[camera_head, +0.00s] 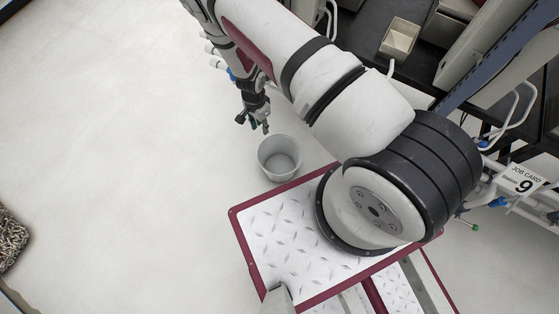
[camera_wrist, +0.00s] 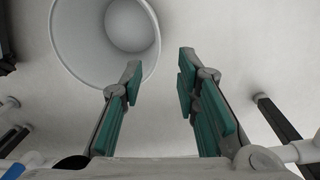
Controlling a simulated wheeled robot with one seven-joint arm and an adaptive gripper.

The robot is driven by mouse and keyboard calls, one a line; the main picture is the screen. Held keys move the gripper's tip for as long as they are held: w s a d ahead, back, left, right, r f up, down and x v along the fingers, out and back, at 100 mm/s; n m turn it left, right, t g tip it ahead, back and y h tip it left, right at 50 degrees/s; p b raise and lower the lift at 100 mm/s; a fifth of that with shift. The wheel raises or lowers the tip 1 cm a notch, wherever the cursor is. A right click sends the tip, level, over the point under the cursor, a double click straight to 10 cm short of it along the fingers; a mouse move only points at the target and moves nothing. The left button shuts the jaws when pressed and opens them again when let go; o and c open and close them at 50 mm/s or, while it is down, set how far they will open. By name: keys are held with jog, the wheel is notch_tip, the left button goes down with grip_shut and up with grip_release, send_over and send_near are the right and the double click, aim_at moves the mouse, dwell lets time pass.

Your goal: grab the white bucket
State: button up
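The white bucket (camera_head: 280,158) stands upright on the pale floor, in front of my base, in the head view. In the wrist view the bucket (camera_wrist: 72,62) is at the top left, cut off by the upper edge, and its open mouth and empty inside show. My gripper (camera_head: 260,127) is just above and to the left of the bucket in the head view. In the wrist view my gripper (camera_wrist: 161,75) has its two teal-padded fingers apart with nothing between them. The left fingertip overlaps the bucket's rim in the picture; I cannot tell whether they touch.
At the upper right is a dark workbench (camera_head: 362,30) with a small metal tray (camera_head: 400,38) and white tube framing. A job card sign (camera_head: 520,180) hangs at the right. A speckled dark object (camera_head: 10,238) lies at the left edge. The floor at left is clear.

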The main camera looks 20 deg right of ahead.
aim_at(266, 141)
jog(key=f+b, duration=0.1)
jog(key=f, duration=0.2)
jog(key=s+f+b, duration=0.1)
jog(key=f, duration=0.2)
jog(key=d+f+b, duration=0.1)
jog(key=f, duration=0.3)
jog(key=shift+s, duration=0.3)
jog(key=shift+s+f+b, duration=0.15)
jog(key=shift+f+b, duration=1.2)
jog(key=shift+f, duration=1.4)
grip_shut()
